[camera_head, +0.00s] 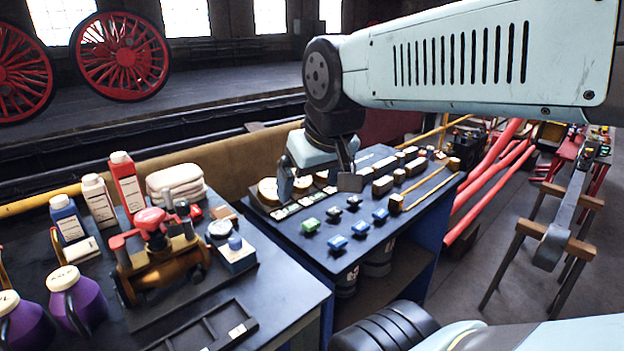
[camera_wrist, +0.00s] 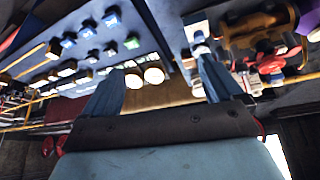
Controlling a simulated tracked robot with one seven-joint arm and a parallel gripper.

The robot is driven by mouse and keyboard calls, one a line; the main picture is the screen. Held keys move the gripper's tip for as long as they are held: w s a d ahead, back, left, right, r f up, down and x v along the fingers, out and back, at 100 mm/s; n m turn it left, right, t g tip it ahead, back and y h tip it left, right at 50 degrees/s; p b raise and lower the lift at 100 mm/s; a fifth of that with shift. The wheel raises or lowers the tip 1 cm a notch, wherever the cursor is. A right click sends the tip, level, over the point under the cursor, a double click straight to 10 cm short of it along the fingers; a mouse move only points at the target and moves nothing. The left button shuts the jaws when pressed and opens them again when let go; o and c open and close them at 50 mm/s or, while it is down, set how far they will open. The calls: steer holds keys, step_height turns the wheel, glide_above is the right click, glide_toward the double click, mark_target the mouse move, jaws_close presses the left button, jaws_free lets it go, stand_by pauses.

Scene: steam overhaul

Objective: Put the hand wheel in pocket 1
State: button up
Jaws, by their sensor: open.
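A brass valve (camera_head: 165,268) stands on the left bench. A red, rounded part that looks like the hand wheel (camera_head: 150,218) sits on top of it. In the wrist view the red part (camera_wrist: 270,64) shows at the right. A dark tray with divided pockets (camera_head: 205,330) lies at the bench's front edge; its small white labels are too small to read, so I cannot tell which is pocket 1. My gripper (camera_head: 318,183) is open and empty above the right bench, to the right of the valve. Its spread fingers (camera_wrist: 160,78) show in the wrist view.
Round pale discs (camera_wrist: 153,75) and rows of small coloured blocks (camera_head: 337,242) lie on the right bench. Bottles (camera_head: 127,180), folded cloths (camera_head: 176,183) and a blue-and-white block (camera_head: 236,252) surround the valve. Purple jugs (camera_head: 77,298) stand at front left. A gap separates the benches.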

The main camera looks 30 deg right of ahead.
step_height(320, 180, up, 4)
steer(key=n+g+h, duration=0.2)
steer(key=n, duration=2.8)
glide_above(148, 214)
steer(key=s+a, duration=0.3)
steer(key=s, duration=0.2)
steer(key=x, duration=1.3)
steer(key=shift+w+d+f, duration=0.3)
steer(key=shift+c, duration=0.4)
steer(key=shift+t, duration=0.3)
steer(key=c, duration=1.4)
steer(key=shift+r, duration=0.2)
